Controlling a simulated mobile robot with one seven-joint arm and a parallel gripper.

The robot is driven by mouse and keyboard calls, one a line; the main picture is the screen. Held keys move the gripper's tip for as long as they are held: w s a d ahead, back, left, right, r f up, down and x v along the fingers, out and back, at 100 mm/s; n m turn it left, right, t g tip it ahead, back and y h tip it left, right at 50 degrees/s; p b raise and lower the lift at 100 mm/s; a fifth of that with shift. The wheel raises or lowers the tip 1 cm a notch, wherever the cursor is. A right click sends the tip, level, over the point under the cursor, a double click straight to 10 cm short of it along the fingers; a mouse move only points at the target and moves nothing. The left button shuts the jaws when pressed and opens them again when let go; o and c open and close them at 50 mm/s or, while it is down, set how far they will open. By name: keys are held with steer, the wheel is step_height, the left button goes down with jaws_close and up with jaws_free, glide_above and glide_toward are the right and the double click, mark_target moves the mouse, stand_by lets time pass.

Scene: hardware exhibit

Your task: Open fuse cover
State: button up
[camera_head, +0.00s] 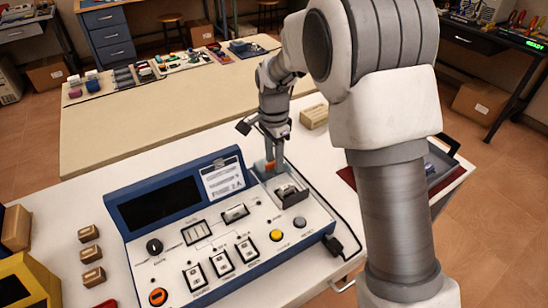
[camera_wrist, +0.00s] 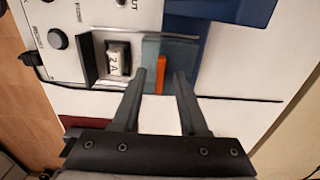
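The fuse cover (camera_wrist: 170,50) is a translucent blue-grey piece with an orange strip (camera_wrist: 160,74). It lies beside the fuse compartment, and the fuse marked 2A (camera_wrist: 117,60) shows uncovered in its dark frame. In the head view the cover (camera_head: 259,168) is at the back right of the blue-edged panel (camera_head: 150,233), behind the fuse compartment (camera_head: 289,193). My gripper (camera_wrist: 161,75) is open, its fingertips on either side of the orange strip with gaps showing. In the head view my gripper (camera_head: 274,162) points down at the cover; exact contact is hidden.
Small brown boxes (camera_head: 92,277) and a yellow case (camera_head: 25,284) stand left of the panel. A black cable (camera_head: 335,243) runs along its right side. A wooden block (camera_head: 314,116) lies behind my gripper. A dark tray (camera_head: 440,165) is at the right.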

steer(key=shift+r, duration=0.1)
step_height(320, 180, up, 17)
steer(key=p, duration=0.2)
steer(key=shift+r+p, duration=0.15)
steer(key=shift+p, duration=0.25)
steer(key=shift+s, duration=0.15)
